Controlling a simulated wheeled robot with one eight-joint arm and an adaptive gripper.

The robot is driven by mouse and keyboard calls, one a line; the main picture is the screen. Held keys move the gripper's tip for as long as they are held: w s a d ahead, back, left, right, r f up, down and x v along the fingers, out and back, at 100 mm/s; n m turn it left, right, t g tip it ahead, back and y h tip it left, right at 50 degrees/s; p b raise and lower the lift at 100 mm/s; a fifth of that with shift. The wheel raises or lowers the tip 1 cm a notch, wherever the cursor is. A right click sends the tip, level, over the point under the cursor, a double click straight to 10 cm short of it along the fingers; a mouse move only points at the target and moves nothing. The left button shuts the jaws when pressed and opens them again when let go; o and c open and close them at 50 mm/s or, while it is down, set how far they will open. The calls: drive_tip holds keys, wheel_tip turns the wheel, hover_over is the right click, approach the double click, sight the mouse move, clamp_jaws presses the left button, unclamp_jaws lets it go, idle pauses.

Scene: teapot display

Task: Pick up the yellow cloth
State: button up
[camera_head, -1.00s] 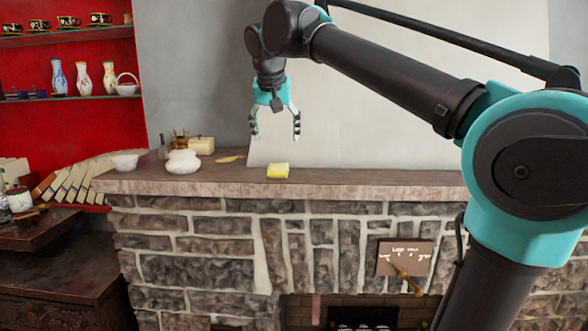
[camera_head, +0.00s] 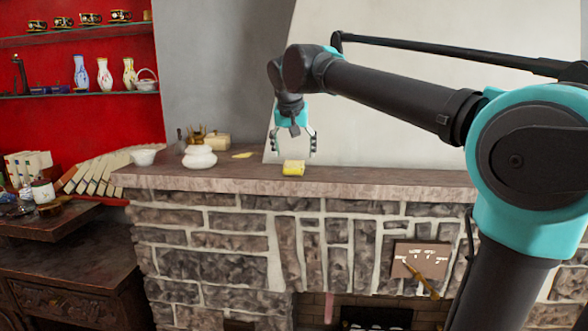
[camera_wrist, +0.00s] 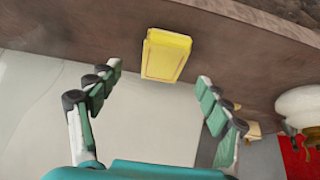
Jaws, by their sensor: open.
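The yellow cloth (camera_head: 293,168) is a small folded block lying on the stone mantel shelf (camera_head: 400,182), near its front edge. My gripper (camera_head: 294,152) is open and empty, pointing down just above the cloth in the head view. In the wrist view the cloth (camera_wrist: 166,55) shows ahead of and between the two spread fingers (camera_wrist: 160,80), apart from both. No part of the cloth is hidden by the fingers.
A white lidded pot (camera_head: 200,157), a white bowl (camera_head: 143,157), a cream box (camera_head: 215,141) and a flat yellow piece (camera_head: 242,155) stand left on the mantel. A pale panel (camera_head: 400,90) rises behind. The mantel to the right is clear.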

sight(294, 164)
drive_tip(key=shift+a+x, duration=0.1)
drive_tip(key=shift+x, duration=1.25)
drive_tip(key=shift+a+x, duration=0.15)
drive_tip(key=shift+x, duration=1.2)
drive_tip(key=shift+w+r, duration=0.1)
drive_tip(key=shift+w, duration=0.1)
drive_tip(key=shift+c, duration=0.2)
drive_tip(key=c, duration=1.2)
drive_tip(key=shift+r, duration=0.1)
